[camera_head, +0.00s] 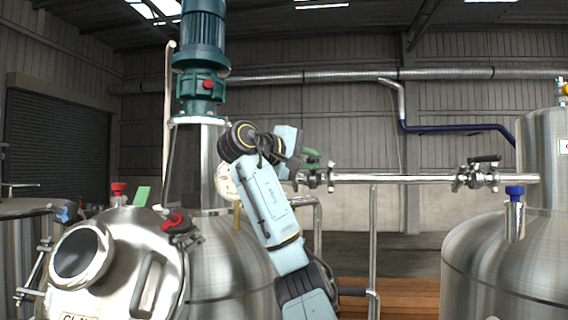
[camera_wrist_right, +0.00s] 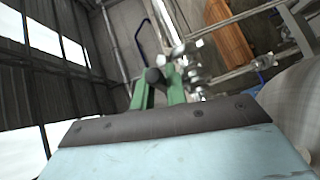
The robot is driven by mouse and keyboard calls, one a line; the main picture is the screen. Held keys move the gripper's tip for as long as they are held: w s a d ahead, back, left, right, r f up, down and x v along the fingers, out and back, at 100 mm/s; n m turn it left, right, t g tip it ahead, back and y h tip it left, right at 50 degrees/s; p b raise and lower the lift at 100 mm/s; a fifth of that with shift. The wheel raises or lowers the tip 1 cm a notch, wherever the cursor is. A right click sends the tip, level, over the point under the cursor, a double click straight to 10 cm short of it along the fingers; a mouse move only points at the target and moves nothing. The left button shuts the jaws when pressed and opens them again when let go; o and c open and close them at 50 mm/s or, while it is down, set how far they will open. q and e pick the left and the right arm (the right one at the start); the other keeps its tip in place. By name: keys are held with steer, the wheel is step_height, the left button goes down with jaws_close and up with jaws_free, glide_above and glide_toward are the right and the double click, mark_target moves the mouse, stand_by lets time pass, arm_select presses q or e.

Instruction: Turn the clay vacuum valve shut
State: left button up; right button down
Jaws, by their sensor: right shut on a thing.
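My right gripper (camera_head: 314,160) reaches up from below to a valve (camera_head: 330,180) on the horizontal steel pipe, beside the tank with the partly visible "CLA…" label. In the right wrist view the two green fingers (camera_wrist_right: 161,76) are closed around a dark handle end (camera_wrist_right: 154,75), with the metal valve body (camera_wrist_right: 192,72) just beyond. In the head view the fingers and wrist hide most of this handle, so its exact angle is hard to tell. My left gripper is not in view.
The steel pipe (camera_head: 400,179) runs right to a second valve (camera_head: 478,174) with a dark lever. A steel tank (camera_head: 500,265) with a blue-capped fitting (camera_head: 515,192) stands at right. The labelled tank's round lid (camera_head: 120,250) and a teal motor (camera_head: 203,40) are at left.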

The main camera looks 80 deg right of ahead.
steer(key=shift+w, duration=0.1)
stand_by(0.3)
steer(key=c, duration=1.7)
jaws_free()
steer(key=p+v, duration=0.1)
steer(key=v, duration=0.6)
steer(key=shift+w, duration=0.15)
steer(key=shift+a, duration=0.1)
